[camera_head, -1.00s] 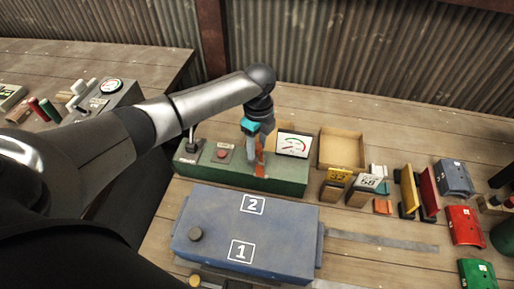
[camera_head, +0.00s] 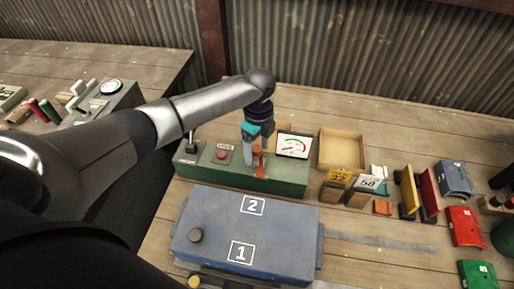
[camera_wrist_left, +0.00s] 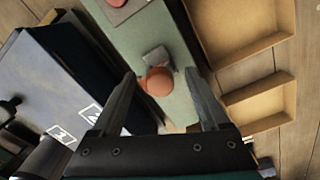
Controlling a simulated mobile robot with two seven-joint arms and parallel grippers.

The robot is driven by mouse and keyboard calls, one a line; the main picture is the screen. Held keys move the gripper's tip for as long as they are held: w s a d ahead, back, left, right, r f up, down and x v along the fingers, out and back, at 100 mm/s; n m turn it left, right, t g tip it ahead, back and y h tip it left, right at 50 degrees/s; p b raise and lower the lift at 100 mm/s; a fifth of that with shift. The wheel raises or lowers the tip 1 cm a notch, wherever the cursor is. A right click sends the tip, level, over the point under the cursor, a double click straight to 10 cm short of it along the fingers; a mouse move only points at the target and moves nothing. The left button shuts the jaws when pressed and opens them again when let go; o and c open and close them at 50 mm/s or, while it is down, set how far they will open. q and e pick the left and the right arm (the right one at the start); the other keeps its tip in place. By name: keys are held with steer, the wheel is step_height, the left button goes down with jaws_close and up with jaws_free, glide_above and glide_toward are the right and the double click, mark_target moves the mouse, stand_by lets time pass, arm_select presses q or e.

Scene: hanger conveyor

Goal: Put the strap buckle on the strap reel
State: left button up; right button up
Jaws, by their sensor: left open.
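My left gripper (camera_head: 257,158) is open over the green control box (camera_head: 287,185). An orange-red knob (camera_head: 258,153) on that box is at its fingers. In the left wrist view the round knob (camera_wrist_left: 158,81) shows between the two spread fingers, with a small grey bracket behind it; a gap shows on both sides. A flat grey strap (camera_head: 385,243) lies on the bench to the right of a blue box (camera_head: 300,225) marked 1 and 2. I cannot make out the strap buckle or the strap reel for certain. My right gripper is not in view.
The green box carries a gauge (camera_head: 294,145), a red button (camera_head: 221,155) and a black lever (camera_head: 191,140).

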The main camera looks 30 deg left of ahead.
mark_target(258, 148)
arm_select(q)
step_height(258, 148, up, 12)
steer(key=p, duration=0.2)
steer(key=shift+w, duration=0.25)
steer(key=shift+s, duration=0.1)
stand_by(0.4)
